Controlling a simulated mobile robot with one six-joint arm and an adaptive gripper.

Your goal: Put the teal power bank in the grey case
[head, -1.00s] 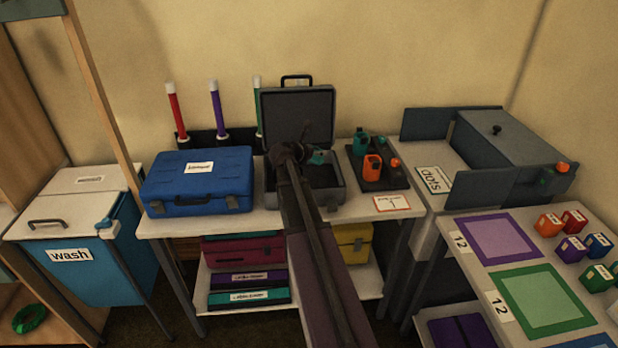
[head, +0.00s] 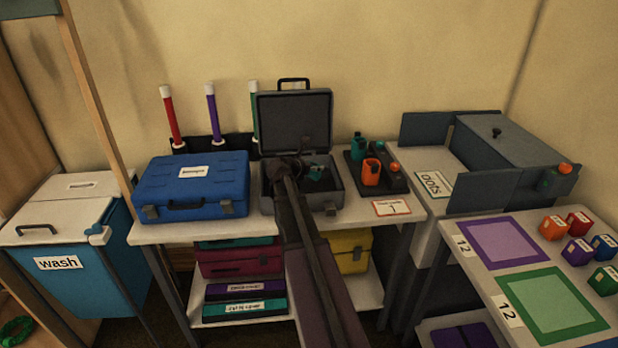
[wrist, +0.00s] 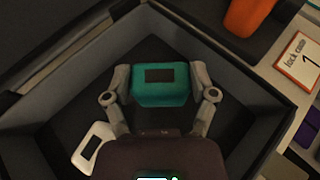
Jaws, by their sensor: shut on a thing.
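The grey case (head: 338,196) stands open on the middle table with its lid upright at the back. My gripper (wrist: 161,84) is inside the case's walls and shut on the teal power bank (wrist: 163,94), which has a dark panel on its face. A white item with a dark panel (wrist: 92,147) lies in the case at the left.
A blue case (head: 190,190) stands left of the grey case. To the right, a dark charger tray (head: 393,181) holds an orange item (head: 371,172) and a teal item (head: 359,146). A card (head: 399,208) marked 1 lies in front of it.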

